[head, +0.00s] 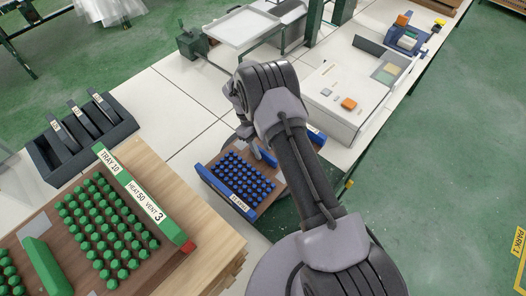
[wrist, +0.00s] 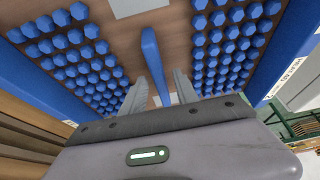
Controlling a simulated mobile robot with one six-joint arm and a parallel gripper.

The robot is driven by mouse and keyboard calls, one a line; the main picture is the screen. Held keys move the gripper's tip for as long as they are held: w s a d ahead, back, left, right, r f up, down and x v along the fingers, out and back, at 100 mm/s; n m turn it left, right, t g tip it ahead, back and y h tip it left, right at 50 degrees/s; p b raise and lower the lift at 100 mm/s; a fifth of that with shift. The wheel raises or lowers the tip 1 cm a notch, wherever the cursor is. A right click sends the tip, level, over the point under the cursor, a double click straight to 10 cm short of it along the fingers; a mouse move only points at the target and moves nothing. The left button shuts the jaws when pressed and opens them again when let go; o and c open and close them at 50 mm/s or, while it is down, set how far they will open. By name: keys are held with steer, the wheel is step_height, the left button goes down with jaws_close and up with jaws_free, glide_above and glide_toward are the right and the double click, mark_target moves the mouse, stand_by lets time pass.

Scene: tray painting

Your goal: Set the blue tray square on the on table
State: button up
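The blue tray (head: 205,178) has blue end walls, a brown floor and rows of blue pegs. In the head view it is just left of my arm, at the edge of the pale tiled surface. I cannot tell how much of its underside is supported. In the wrist view its blue upright handle (wrist: 151,60) stands between the two fingers of my gripper (wrist: 163,80). The fingers look parted, with brown floor showing between the handle and the right finger. My arm hides the tray's right part in the head view. No table marked "on" can be read.
A green-pegged tray (head: 143,192) on a wooden stack (head: 205,235) stands at the lower left. A dark rack (head: 60,160) stands behind it. A white machine (head: 345,100) is right of my arm. The tiled surface (head: 180,95) behind the tray is clear.

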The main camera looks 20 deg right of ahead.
step_height(320, 180, up, 31)
steer(key=s+a+n+t+y, duration=0.2)
steer(key=n+t, duration=0.1)
steer(key=n, duration=0.6)
steer(key=s+r+n+t+y, duration=0.1)
steer(key=s+r+n+t, duration=0.2)
steer(key=s+r+n, duration=0.55)
steer(key=s+a+n+t+y, duration=0.1)
steer(key=s+n+t, duration=0.2)
steer(key=s+n, duration=0.4)
steer(key=s, duration=0.9)
steer(key=shift+s+a+r, duration=0.15)
steer(key=shift+a, duration=0.1)
